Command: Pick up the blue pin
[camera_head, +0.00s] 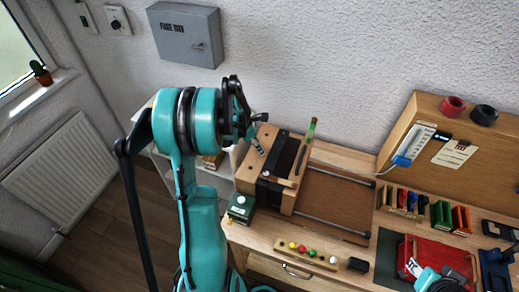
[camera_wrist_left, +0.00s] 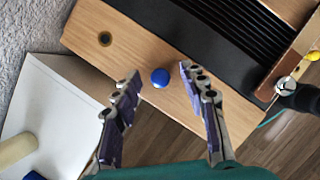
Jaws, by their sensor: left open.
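The blue pin (camera_wrist_left: 160,78) shows as a round blue head on the wooden end block (camera_wrist_left: 128,52) in the left wrist view. My left gripper (camera_wrist_left: 158,82) is open, with one finger on each side of the pin in the picture. The fingers appear apart from it, and I cannot tell the height gap. In the head view my left gripper (camera_head: 257,132) is over the left end of the wooden piano action (camera_head: 247,172). The pin is not discernible there. A teal part at the bottom right seems to be my right arm; its jaws cannot be made out.
A dark hole (camera_wrist_left: 105,38) is in the same block. A green box with a white button (camera_head: 241,207) stands beside the action. A strip with several coloured pins (camera_head: 306,253) lies in front. A grey fuse box (camera_head: 186,34) hangs on the wall behind.

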